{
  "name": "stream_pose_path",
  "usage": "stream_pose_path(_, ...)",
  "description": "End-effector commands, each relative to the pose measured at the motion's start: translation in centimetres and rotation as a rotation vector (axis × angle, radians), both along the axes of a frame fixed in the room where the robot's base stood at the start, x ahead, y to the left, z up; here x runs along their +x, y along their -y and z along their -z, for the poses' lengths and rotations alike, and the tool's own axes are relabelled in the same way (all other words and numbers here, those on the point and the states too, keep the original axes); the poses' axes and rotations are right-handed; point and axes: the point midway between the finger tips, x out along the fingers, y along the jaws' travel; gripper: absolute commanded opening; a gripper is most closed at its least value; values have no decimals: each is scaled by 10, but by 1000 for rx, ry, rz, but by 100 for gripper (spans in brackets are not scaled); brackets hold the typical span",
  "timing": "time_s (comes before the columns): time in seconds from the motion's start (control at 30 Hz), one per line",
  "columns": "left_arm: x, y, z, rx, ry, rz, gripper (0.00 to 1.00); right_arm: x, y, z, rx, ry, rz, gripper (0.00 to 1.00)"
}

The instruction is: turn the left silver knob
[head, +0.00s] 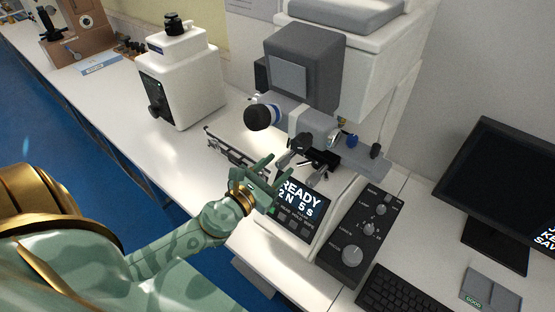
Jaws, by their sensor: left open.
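A dark control box (362,226) stands right of the tester's lit display. It bears a large silver knob (352,255) near its front, which is the leftmost of its knobs in the picture. A smaller silver knob (368,228) and another silver knob (380,208) sit farther back. My left gripper (273,172) is open and empty. It is over the upper left of the display (294,207), to the left of the knobs and apart from them. It partly hides the display's left side. My right gripper is out of view.
The hardness tester's head and lens parts (305,125) overhang just behind my left gripper. A keyboard (395,292) lies right of the control box, and a monitor (500,180) stands farther right. A white tester (180,80) stands at the back left.

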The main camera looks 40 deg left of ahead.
Motion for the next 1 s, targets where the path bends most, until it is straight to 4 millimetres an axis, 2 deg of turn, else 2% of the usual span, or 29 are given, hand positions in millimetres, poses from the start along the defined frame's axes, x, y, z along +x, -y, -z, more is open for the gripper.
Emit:
stream_pose_path(0.13, 11, 1, 0, 0, 1, 0, 44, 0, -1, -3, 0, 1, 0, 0)
stream_pose_path(0.4, 12, 1, 0, 0, 0, 1, 44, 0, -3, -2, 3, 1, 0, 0)
stream_pose_path(0.43, 12, 1, 0, 0, 0, 1, 39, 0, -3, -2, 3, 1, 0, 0)
stream_pose_path(0.57, 12, 1, 0, 0, 0, 0, 2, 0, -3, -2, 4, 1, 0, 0)
stream_pose_path(0.6, 12, 1, 0, 0, 0, 0, 0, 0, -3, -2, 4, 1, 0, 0)
stream_pose_path(1.0, 12, 1, 1, -64, -5, 0, 0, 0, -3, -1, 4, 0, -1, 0)
